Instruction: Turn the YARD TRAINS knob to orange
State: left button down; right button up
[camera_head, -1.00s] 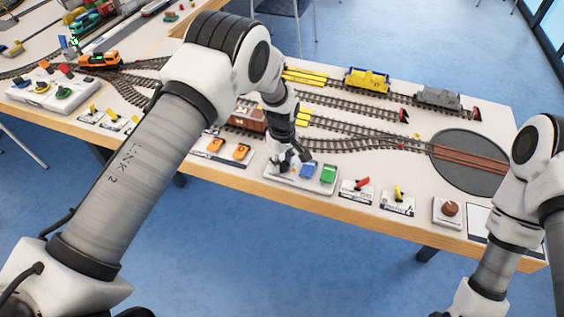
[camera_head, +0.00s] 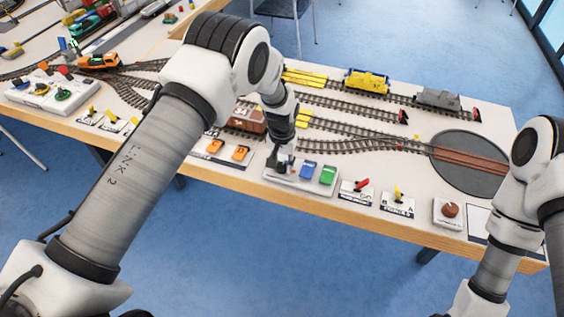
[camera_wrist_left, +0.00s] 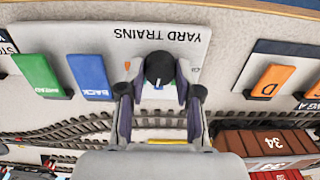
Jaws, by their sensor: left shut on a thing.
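The YARD TRAINS panel (camera_wrist_left: 118,38) is a pale plate, upside down in the left wrist view, with the black round knob (camera_wrist_left: 159,68) at one end. Its blue BACK button (camera_wrist_left: 89,75) and green button (camera_wrist_left: 40,76) sit beside the knob. My left gripper (camera_wrist_left: 158,88) is shut on the knob, one finger on each side. In the head view, the left gripper (camera_head: 281,163) is at the left end of the panel (camera_head: 300,182) and hides the knob. The knob's pointer and most colour marks are hidden. My right gripper is out of view.
Orange buttons (camera_head: 240,153) stand left of the panel. A red lever (camera_head: 361,184), a yellow lever (camera_head: 398,191) and a brown round button (camera_head: 450,210) stand to the right. Tracks and a brown wagon (camera_head: 247,119) lie behind. The table's front edge is close.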

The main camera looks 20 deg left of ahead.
pick_arm(q)
jog(key=m, duration=0.3)
jog(key=shift+s+f+m, duration=0.25)
jog(key=shift+m, duration=0.15)
jog(key=m, duration=0.3)
jog(key=shift+m+p, duration=0.3)
jog(key=m, duration=0.6)
jog(key=shift+m+p, duration=0.3)
jog(key=shift+p, duration=0.1)
jog(key=c, duration=0.8)
grip_release()
jog(key=shift+w, duration=0.15)
jog(key=shift+r, duration=0.2)
